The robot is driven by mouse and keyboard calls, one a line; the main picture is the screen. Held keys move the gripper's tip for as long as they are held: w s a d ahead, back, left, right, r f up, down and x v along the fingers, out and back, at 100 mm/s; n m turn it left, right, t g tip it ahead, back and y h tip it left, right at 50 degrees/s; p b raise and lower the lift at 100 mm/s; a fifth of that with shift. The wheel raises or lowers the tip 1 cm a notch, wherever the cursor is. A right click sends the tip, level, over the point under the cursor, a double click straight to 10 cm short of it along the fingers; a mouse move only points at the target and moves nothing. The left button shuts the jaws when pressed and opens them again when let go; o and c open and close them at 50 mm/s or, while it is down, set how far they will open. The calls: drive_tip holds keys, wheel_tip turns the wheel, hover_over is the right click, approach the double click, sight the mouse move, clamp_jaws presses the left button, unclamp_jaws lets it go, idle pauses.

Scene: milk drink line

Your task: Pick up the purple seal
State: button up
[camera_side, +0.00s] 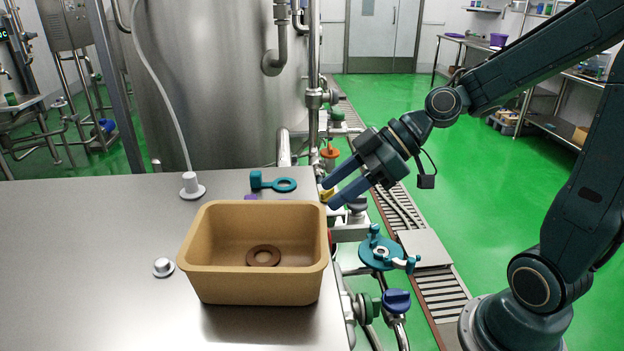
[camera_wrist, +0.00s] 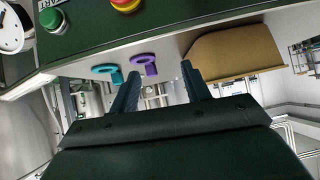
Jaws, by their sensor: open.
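The purple seal (camera_wrist: 145,60) shows whole in the wrist view, a ring with a short tab, on the steel table just beyond my fingertips and nearer the left one. In the side view only a sliver of the purple seal (camera_side: 251,197) shows behind the tan bin's back rim. My gripper (camera_side: 328,195) is open and empty, in the air at the table's right edge, to the right of the bin. In the wrist view my gripper (camera_wrist: 160,69) has its two fingers apart with nothing between them.
A teal seal (camera_side: 284,185) lies close beside the purple one. The tan bin (camera_side: 253,292) holds a brown ring (camera_side: 263,256). White fittings (camera_side: 192,187) stand on the table (camera_side: 90,260), whose left part is clear. A large steel tank (camera_side: 215,80) stands behind. Valves (camera_side: 397,301) line the right edge.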

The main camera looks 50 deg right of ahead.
drive_tip(key=w, duration=0.1)
drive_tip(key=w+d+r+t+y, duration=0.1)
drive_tip(key=w+t+y, duration=0.1)
drive_tip(key=shift+w+d+r+n, duration=0.25)
drive_tip(key=shift+r+n, duration=0.05)
approach(256, 197)
drive_tip(key=shift+f+x, duration=0.25)
drive_tip(key=shift+x, duration=2.3)
drive_tip(key=shift+f, duration=0.1)
drive_tip(key=shift+x, duration=2.45)
